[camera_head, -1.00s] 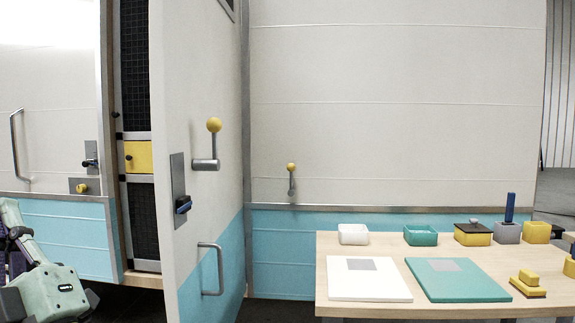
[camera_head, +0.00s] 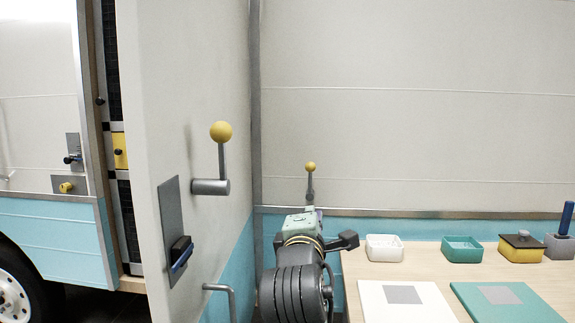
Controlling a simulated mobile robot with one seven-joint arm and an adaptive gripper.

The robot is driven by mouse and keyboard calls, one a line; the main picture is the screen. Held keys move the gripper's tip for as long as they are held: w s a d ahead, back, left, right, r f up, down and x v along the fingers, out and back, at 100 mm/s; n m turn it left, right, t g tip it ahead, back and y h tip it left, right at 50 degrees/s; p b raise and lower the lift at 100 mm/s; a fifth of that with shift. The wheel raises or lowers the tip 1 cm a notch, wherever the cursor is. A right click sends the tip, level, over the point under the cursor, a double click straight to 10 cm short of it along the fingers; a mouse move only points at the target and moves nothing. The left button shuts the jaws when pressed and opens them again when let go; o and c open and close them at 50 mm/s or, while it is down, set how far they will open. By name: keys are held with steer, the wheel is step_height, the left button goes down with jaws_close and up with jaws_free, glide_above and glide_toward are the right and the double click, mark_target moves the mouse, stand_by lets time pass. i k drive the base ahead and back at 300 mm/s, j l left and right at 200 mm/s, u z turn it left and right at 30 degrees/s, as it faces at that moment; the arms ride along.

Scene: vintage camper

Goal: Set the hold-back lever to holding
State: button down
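Two upright levers with yellow ball knobs are in view. The larger lever (camera_head: 222,160) is on the open white and blue door (camera_head: 200,60), above a dark latch handle. The smaller lever (camera_head: 310,178) is on the camper wall, just right of the door, with its knob straight up. Which one is the hold-back lever is not marked. My gripper (camera_head: 309,211) reaches away from the camera, just below the small lever's base in the picture. My wrist hides most of its fingers, so I cannot see whether it touches the lever or is open.
A wooden table (camera_head: 410,262) stands to the right, close beside my arm, with white and teal boards and several small boxes. The door's grab handle (camera_head: 222,290) sticks out to the left of my arm. The wall above the small lever is clear.

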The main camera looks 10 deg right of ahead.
mark_target(310, 167)
steer(key=i+j, duration=0.15)
steer(key=i, duration=0.25)
steer(key=i+j, duration=0.1)
steer(key=i, duration=0.35)
